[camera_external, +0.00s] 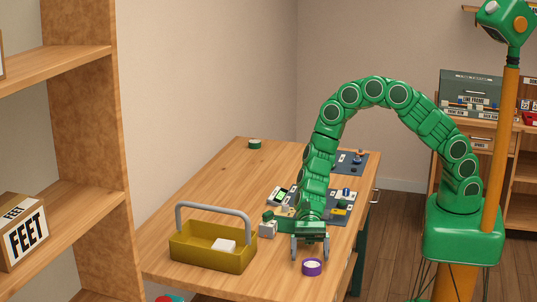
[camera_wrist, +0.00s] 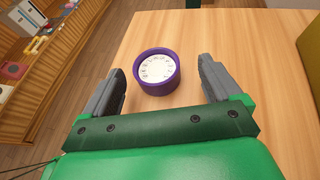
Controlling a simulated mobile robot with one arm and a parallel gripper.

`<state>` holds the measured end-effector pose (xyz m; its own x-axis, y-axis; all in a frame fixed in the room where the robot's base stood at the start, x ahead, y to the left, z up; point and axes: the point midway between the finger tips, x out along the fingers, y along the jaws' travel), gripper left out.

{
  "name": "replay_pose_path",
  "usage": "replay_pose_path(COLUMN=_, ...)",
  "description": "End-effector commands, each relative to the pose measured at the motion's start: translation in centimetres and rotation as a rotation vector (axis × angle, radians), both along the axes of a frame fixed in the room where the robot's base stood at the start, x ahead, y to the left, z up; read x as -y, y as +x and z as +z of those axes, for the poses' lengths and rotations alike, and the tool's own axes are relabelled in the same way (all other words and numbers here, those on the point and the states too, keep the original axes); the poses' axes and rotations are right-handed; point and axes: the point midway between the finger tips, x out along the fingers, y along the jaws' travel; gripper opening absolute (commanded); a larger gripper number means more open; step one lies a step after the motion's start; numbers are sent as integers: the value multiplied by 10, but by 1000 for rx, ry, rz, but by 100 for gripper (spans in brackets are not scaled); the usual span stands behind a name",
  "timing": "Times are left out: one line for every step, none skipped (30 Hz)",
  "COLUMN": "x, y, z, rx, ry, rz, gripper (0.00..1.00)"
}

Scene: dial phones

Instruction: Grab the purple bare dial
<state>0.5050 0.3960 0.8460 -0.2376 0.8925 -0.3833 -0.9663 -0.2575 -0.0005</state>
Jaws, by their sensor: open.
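The purple bare dial (camera_external: 312,267) is a short round piece with a purple rim and a white numbered face. It lies face up on the wooden table (camera_external: 215,182) near its front edge. In the wrist view the dial (camera_wrist: 156,71) sits ahead of my gripper, roughly midway between the two grey fingers. My gripper (camera_wrist: 163,82) is open and empty, with a gap between each finger and the dial. In the external view my gripper (camera_external: 311,254) points down just behind the dial.
A yellow tool tray (camera_external: 196,257) with a grey handle stands left of my gripper. Small parts and dark mats (camera_external: 352,162) lie behind and around my arm. A green round piece (camera_external: 255,144) sits at the far end. Shelves (camera_external: 60,60) stand at the left.

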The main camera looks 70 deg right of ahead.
Motion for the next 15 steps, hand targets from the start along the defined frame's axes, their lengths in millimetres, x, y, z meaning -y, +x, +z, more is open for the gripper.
replay_pose_path(x=-5, y=-4, z=-3, rx=-2, ry=0, rz=2, gripper=92)
replay_pose_path(x=-9, y=-6, z=-5, rx=-2, ry=0, rz=2, gripper=92)
replay_pose_path(x=-13, y=-8, z=-7, rx=-3, ry=0, rz=3, gripper=92)
replay_pose_path(x=-16, y=-10, z=-9, rx=-3, ry=0, rz=3, gripper=92)
replay_pose_path(x=-19, y=-12, z=-11, rx=-3, ry=0, rz=4, gripper=92)
replay_pose_path(x=-23, y=-13, z=-13, rx=-3, ry=0, rz=3, gripper=92)
replay_pose_path(x=-26, y=-14, z=-14, rx=-2, ry=1, rz=4, gripper=92)
replay_pose_path(x=-28, y=-14, z=-15, rx=-2, ry=1, rz=4, gripper=92)
replay_pose_path(x=-31, y=-15, z=-16, rx=-1, ry=1, rz=4, gripper=92)
replay_pose_path(x=-33, y=-15, z=-17, rx=-1, ry=1, rz=4, gripper=92)
replay_pose_path(x=-35, y=-16, z=-18, rx=-2, ry=1, rz=4, gripper=92)
replay_pose_path(x=-36, y=-16, z=-18, rx=-1, ry=1, rz=3, gripper=92)
replay_pose_path(x=-37, y=-16, z=-19, rx=-1, ry=1, rz=2, gripper=92)
replay_pose_path(x=-38, y=-16, z=-19, rx=-2, ry=1, rz=1, gripper=92)
replay_pose_path(x=-38, y=-16, z=-19, rx=-2, ry=1, rz=1, gripper=92)
